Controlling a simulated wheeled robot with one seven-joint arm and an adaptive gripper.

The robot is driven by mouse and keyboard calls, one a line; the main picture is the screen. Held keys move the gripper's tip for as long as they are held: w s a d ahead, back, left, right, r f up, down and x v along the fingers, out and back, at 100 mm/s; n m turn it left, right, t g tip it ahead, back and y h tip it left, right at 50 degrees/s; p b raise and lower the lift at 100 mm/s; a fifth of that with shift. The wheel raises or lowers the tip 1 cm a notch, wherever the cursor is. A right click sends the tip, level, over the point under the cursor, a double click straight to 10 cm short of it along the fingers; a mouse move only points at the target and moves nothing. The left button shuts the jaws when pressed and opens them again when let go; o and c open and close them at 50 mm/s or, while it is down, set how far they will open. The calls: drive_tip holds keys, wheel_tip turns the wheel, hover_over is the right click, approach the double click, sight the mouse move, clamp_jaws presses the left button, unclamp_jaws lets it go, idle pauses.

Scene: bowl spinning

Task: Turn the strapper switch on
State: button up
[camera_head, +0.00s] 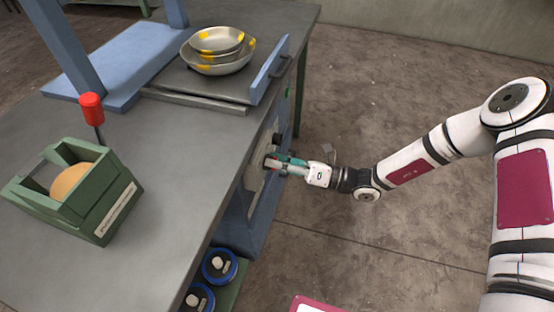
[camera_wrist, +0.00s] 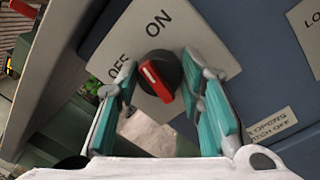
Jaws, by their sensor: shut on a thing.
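The strapper switch (camera_wrist: 158,78) is a round black knob with a red bar handle on a pale plate (camera_wrist: 176,28) in the wrist view. The plate reads ON above the knob and OFF to its left. In the head view my gripper (camera_head: 277,163) reaches the blue side panel of the bench from the right. It largely hides the switch there.
The grey bench (camera_head: 165,150) holds stacked bowls (camera_head: 219,50) with yellow marks, a green box (camera_head: 85,205) with an orange round thing inside, and a red-topped post (camera_head: 92,110). Blue reels (camera_head: 219,265) sit low beside the bench.

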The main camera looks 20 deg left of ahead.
drive_tip(key=m+t+p, duration=0.1)
drive_tip(key=m, duration=0.5)
drive_tip(key=shift+f+m, duration=0.15)
drive_tip(key=shift+m, duration=0.25)
idle(0.3)
drive_tip(key=o, duration=1.2)
drive_tip(key=shift+c, duration=0.2)
drive_tip(key=shift+d, duration=0.1)
drive_tip(key=d, duration=1.1)
drive_tip(key=shift+w+d+f, duration=0.35)
drive_tip(key=shift+d+f, duration=0.05)
drive_tip(key=shift+f, duration=0.05)
